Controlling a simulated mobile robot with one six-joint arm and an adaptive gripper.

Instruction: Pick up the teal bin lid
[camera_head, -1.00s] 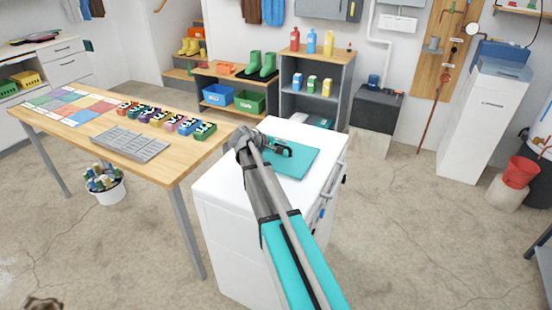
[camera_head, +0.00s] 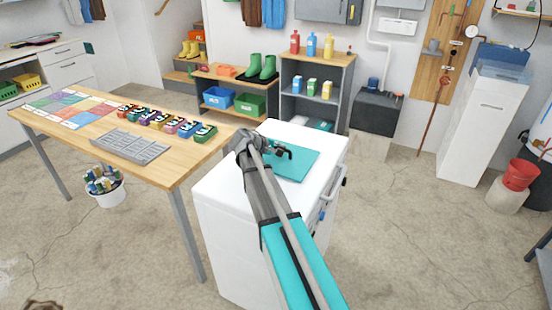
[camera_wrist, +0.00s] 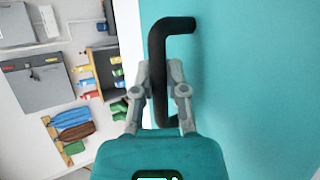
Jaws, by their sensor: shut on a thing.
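The teal bin lid (camera_head: 300,165) is a flat teal panel on top of the white cabinet; it fills the right of the wrist view (camera_wrist: 250,80). A black bar handle (camera_wrist: 157,75) stands on the lid near its edge. My gripper (camera_wrist: 160,68) is shut on this handle, with one finger on each side of it. In the head view my gripper (camera_head: 278,150) is at the lid's left part and my arm hides some of the lid's near left side. I cannot tell whether the lid is clear of the cabinet top.
The white cabinet (camera_head: 225,190) stands under my arm. A wooden table (camera_head: 90,122) with a grey tray (camera_head: 130,145) and several small colored bins is close on the left. Shelves (camera_head: 318,75) stand behind. The floor (camera_head: 410,220) at right is clear.

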